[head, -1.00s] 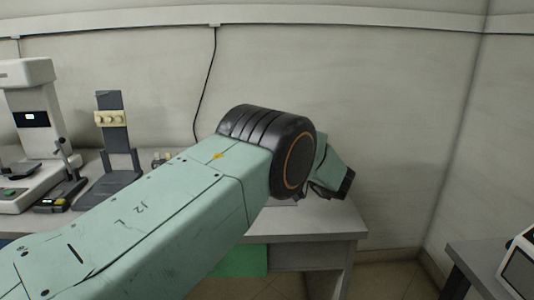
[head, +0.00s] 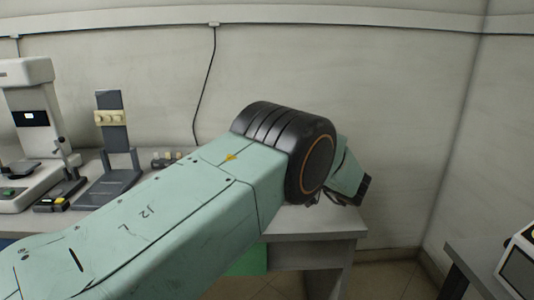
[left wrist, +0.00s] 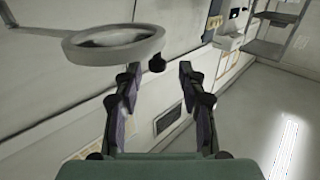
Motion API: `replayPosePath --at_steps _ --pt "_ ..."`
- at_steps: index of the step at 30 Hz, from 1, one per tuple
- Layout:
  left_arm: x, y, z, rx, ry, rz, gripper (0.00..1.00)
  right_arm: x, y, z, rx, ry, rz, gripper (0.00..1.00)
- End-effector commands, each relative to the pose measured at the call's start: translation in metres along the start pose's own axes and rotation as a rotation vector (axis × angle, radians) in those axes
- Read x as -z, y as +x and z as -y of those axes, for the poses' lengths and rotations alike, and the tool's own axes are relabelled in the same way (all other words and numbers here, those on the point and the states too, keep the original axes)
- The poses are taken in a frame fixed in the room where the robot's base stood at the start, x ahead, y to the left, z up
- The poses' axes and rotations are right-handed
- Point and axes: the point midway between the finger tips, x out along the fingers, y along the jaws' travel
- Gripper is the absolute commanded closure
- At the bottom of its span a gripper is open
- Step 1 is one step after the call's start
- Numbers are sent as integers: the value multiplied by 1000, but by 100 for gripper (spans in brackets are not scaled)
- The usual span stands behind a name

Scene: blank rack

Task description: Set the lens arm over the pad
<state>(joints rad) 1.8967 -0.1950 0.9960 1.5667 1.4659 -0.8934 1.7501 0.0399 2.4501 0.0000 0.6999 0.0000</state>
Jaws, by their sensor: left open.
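In the left wrist view a pale grey ring-shaped lens head (left wrist: 115,46), which looks like the lens arm's end, hangs at the upper left. A small black knob (left wrist: 157,63) sits at its right end. My left gripper (left wrist: 159,68) is open, with the knob showing between its fingertips; I cannot tell whether they touch it. In the head view my left arm crosses the middle and hides its gripper and the lens arm. I cannot make out the pad. My right gripper is not in view.
A grey bench (head: 312,222) runs along the wall. On its left stand a white instrument (head: 38,115) and a dark upright stand (head: 113,140). Small items (head: 165,160) lie behind my arm. Another table (head: 470,258) with a white device (head: 520,265) is at the right.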

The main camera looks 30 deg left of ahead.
Motion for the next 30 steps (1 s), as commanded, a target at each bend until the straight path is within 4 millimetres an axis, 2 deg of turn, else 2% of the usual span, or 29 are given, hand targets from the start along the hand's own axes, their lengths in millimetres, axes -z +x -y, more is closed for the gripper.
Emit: replayPosePath --at_steps 1,6,12,18,30 --pt "0 -13 -1 -6 1 -2 59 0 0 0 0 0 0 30" --pt "-1 -47 -1 -4 2 -1 59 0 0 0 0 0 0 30" --pt "-2 -73 -1 -1 2 0 59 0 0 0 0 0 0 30" --pt "-2 -81 0 1 2 0 59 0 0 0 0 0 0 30" --pt "-2 -81 0 1 2 1 59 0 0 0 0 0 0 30"
